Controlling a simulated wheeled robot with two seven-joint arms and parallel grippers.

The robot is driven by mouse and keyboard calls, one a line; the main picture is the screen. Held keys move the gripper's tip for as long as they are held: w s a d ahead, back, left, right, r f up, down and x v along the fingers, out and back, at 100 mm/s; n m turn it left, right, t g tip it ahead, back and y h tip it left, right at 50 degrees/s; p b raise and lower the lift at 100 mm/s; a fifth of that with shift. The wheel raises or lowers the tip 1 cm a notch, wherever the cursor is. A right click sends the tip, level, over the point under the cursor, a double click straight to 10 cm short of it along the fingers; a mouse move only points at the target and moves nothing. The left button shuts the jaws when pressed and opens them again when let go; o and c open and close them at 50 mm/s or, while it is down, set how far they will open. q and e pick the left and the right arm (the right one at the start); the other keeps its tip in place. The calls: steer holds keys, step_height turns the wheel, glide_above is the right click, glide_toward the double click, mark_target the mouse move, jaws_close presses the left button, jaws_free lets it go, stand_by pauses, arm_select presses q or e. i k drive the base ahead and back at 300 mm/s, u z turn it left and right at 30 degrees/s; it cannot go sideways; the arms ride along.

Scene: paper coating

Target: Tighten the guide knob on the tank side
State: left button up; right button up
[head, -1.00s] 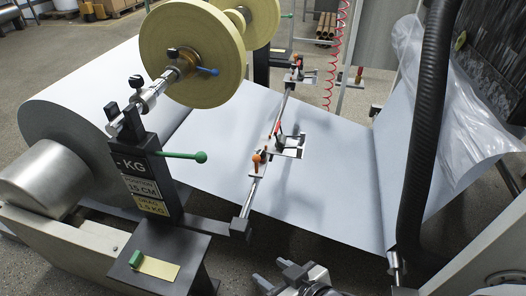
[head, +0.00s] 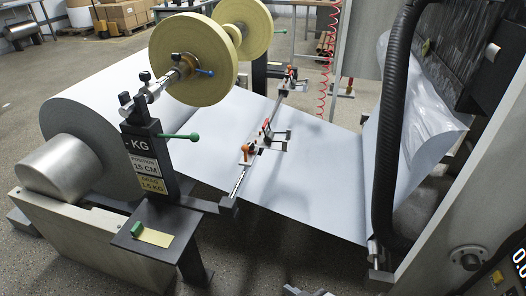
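Two guides with orange knobs are clamped on a slim metal bar that crosses above the white paper web. The nearer guide has an orange knob (head: 250,149) and a small plate with a red-tipped lever (head: 266,126). The farther guide has an orange knob (head: 290,72) and a similar plate. I cannot tell which guide is on the tank side, since no tank is clearly seen. A sliver of one gripper (head: 294,291), likely my right, shows at the bottom edge, well apart from the knobs. Its fingers are cut off. My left gripper is not in view.
A black post (head: 146,160) bears a green-tipped lever (head: 194,137). A black hose (head: 387,140) and machine frame border the web at right.

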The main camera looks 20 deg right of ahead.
mark_target(251, 146)
steer(key=z, duration=0.85)
steer(key=i, duration=0.45)
steer(key=z, duration=0.05)
